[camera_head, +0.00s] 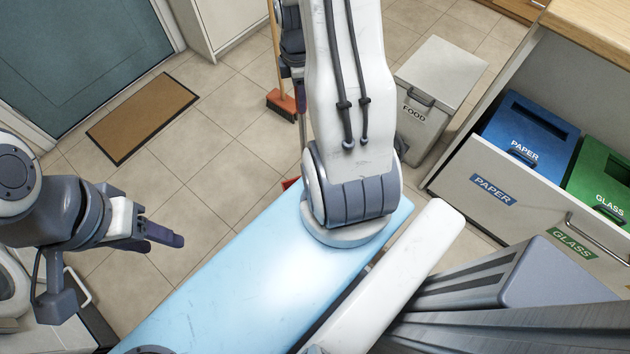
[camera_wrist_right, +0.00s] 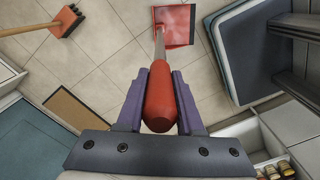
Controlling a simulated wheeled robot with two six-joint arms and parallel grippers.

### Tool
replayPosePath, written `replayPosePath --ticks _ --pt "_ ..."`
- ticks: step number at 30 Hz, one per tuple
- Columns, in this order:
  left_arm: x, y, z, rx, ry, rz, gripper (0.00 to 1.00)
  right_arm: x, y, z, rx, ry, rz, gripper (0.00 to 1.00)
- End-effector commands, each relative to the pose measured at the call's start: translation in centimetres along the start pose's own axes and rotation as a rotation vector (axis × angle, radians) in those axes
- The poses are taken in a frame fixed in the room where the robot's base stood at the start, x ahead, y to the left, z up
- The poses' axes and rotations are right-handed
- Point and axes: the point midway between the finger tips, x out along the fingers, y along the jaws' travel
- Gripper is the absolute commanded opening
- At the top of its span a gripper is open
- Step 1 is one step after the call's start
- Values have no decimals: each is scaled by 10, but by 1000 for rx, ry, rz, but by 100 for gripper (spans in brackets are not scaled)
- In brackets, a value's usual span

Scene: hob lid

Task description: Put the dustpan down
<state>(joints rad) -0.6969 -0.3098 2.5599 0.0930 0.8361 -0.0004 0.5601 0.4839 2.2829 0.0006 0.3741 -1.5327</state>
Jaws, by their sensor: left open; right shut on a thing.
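The dustpan has a red pan (camera_wrist_right: 175,24) with a dark front edge and a thick red handle (camera_wrist_right: 160,97). In the right wrist view my right gripper (camera_wrist_right: 166,85) is shut around this handle, and the pan extends away over the tiled floor. I cannot tell whether the pan touches the floor. In the head view only a small red edge, probably the pan (camera_head: 288,184), shows beside my arm; the rest is hidden. My right gripper (camera_head: 301,92) is partly hidden there behind my arm. My left gripper (camera_head: 162,236) is open and empty at the left.
A red broom (camera_head: 281,102) stands on the floor near a doormat (camera_head: 143,117). A grey FOOD bin (camera_head: 436,88) is at the right. An open drawer (camera_head: 485,175) holds a blue PAPER bin (camera_head: 527,128) and a green GLASS bin (camera_head: 600,170). Tiles between mat and broom are clear.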

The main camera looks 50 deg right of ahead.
Motion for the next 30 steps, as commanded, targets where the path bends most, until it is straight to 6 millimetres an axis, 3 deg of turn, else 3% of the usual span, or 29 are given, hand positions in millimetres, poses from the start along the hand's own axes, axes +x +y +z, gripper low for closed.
replayPosePath --ticks 1,6,15,20,30 --pt "4 0 0 0 0 0 50 6 -2 15 -54 0 -2 0" --pt "9 -1 0 0 0 0 50 19 -11 54 -278 0 -3 0" --pt "13 -1 1 0 0 0 50 29 -23 88 -498 0 -1 0" --pt "16 -1 1 0 0 0 50 36 -20 82 -525 0 -1 0" --pt "30 -2 2 0 0 0 50 74 3 24 -529 0 -2 0"
